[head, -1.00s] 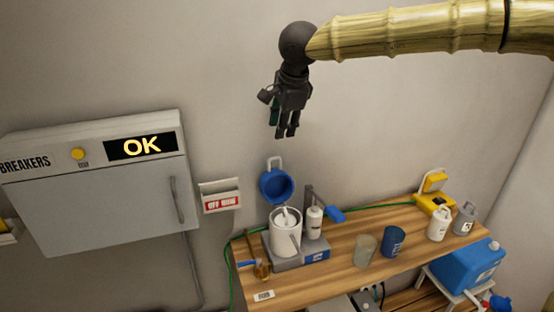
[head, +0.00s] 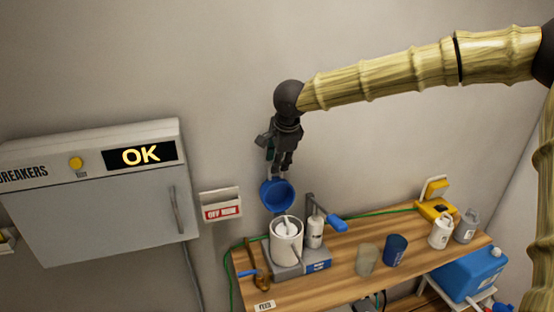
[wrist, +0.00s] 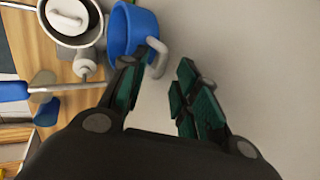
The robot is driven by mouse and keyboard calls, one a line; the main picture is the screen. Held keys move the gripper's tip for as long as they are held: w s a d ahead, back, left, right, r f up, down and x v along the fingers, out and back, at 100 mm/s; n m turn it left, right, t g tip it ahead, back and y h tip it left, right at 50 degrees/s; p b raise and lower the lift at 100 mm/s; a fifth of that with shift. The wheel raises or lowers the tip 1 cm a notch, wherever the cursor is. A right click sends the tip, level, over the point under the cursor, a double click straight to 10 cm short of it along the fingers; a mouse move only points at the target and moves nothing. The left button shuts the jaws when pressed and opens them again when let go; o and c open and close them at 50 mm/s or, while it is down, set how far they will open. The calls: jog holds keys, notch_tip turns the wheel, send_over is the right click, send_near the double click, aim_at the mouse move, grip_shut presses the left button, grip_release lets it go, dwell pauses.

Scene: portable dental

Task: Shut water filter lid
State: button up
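The water filter appears to be the white canister (head: 287,250) on a grey base; it also shows in the wrist view (wrist: 93,30). Its blue round lid (head: 277,198) stands raised above and behind the canister, its hollow side showing. In the wrist view the blue lid (wrist: 130,28) has a pale grey handle (wrist: 159,62). My gripper (head: 278,177) is just above the lid, pointing down. In the wrist view my gripper (wrist: 163,75) has its fingers spread, with the handle's end near the gap between them. I cannot tell whether a finger touches the handle.
A lever with a blue grip (head: 338,222) and a white bottle (head: 315,232) stand right of the canister. The wooden bench (head: 335,288) also holds a beige cup (head: 366,260) and a blue cup (head: 395,250). A breaker cabinet (head: 90,215) is on the wall at left.

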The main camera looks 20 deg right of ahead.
jog(key=shift+w+f, duration=0.3)
jog(key=shift+f, duration=0.3)
jog(key=shift+c, duration=0.5)
grip_shut()
jog(key=shift+s+b, duration=0.15)
jog(key=shift+b, duration=0.15)
